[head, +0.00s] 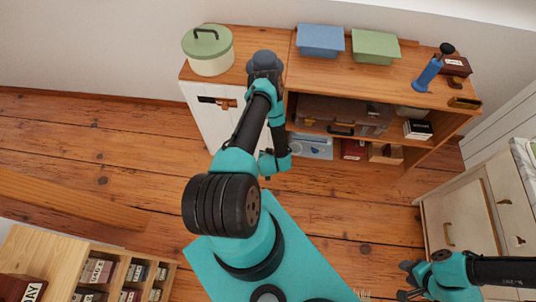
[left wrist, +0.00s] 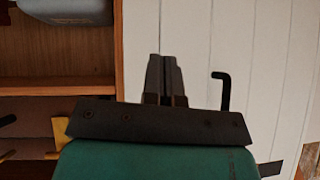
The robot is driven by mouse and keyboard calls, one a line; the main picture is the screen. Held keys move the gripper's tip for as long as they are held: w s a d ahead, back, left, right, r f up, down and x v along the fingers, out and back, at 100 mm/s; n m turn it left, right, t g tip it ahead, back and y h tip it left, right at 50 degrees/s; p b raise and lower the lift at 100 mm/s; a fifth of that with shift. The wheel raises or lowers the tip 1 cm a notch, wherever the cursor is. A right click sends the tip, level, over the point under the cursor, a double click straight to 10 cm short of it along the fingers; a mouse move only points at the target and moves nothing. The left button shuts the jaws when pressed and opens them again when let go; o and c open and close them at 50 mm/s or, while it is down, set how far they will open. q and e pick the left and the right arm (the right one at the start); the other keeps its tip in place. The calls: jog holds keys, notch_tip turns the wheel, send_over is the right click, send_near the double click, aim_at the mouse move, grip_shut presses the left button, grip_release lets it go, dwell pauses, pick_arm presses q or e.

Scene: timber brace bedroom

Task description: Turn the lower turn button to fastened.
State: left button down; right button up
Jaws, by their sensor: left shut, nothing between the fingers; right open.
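The white cabinet door (head: 205,119) is at the left end of the wooden sideboard. A dark turn piece with a brown wooden part (head: 217,101) shows near its top edge. My left arm covers part of the door; I cannot make out the lower turn button in the head view. In the left wrist view, my left gripper (left wrist: 165,78) is shut and empty in front of the white boards (left wrist: 198,45). A black L-shaped piece (left wrist: 222,90) is right of the fingers, apart from them in the picture. My right gripper (head: 404,280) is open and empty at lower right.
Open shelves (head: 425,152) with a toolbox (head: 330,115) and boxes adjoin the door. A pale cabinet (head: 462,212) is at right.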

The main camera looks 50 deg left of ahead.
pick_arm(q)
jog(key=shift+s+a+f, duration=0.15)
jog(key=shift+s+a, duration=0.25)
jog(key=shift+a, duration=0.1)
jog(key=s+d+f+x, duration=0.1)
jog(key=f+x, duration=0.1)
jog(key=x, duration=1.1)
jog(key=shift+s, duration=0.3)
jog(key=shift+d, duration=0.15)
